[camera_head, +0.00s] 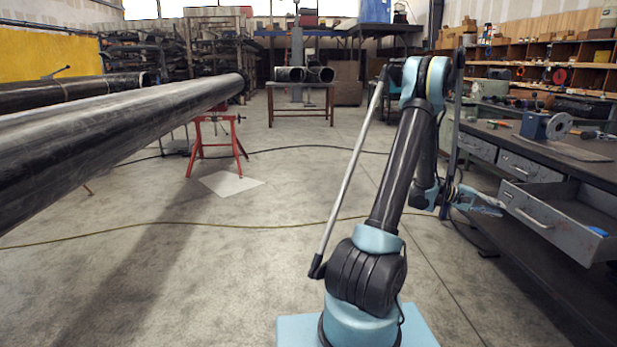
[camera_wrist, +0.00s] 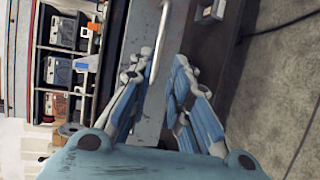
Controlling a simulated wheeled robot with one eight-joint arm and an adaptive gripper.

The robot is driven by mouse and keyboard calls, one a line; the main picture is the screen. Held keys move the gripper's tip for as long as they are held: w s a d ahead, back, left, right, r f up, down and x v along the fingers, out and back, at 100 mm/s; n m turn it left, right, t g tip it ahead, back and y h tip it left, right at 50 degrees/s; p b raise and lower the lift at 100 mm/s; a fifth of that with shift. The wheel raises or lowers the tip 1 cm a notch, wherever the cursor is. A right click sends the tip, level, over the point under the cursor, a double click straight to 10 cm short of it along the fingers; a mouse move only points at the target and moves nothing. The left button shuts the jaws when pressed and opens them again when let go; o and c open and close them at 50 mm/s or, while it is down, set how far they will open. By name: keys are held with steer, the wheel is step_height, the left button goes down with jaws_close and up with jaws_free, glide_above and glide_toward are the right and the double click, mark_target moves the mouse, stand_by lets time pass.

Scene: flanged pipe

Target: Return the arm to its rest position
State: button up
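My arm rises from its blue base and bends down to the right in the head view, toward the workbench. My gripper (camera_head: 492,205) is at the front of a pulled-out grey drawer (camera_head: 568,222), close to its handle (camera_head: 533,217). In the wrist view, my gripper (camera_wrist: 160,60) has its two blue fingers spread apart with a gap between them. The pale bar of the handle (camera_wrist: 160,40) shows in line with this gap. I cannot tell whether a finger touches it. Nothing is seen clamped between the fingers.
The workbench (camera_head: 590,165) with closed drawers (camera_head: 530,168) stands along the right. A long dark pipe (camera_head: 120,125) spans the left on a red stand (camera_head: 215,140). Cables cross the floor. Open concrete floor (camera_head: 230,260) lies left of my base.

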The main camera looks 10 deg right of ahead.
steer(key=w+a+r+n+t+y, duration=0.1)
steer(key=a+r+t+y, duration=0.25)
steer(key=a, duration=1.25)
steer(key=a+r+n+t+y, duration=0.1)
steer(key=a+r+t+y, duration=0.3)
steer(key=a, duration=1.1)
steer(key=s+a+f+y, duration=0.2)
steer(key=s+a, duration=0.4)
steer(key=a, duration=0.4)
steer(key=s+a+f+n+t+y, duration=0.1)
steer(key=s+a, duration=0.4)
steer(key=a, duration=0.5)
steer(key=s+a+f+n+y, duration=0.1)
steer(key=s+a+f+y, duration=0.2)
steer(key=s+a, duration=0.3)
steer(key=a+y, duration=0.1)
steer(key=a, duration=0.3)
steer(key=shift+s+a+f, duration=0.3)
steer(key=shift+a+f, duration=0.05)
steer(key=shift+a, duration=0.05)
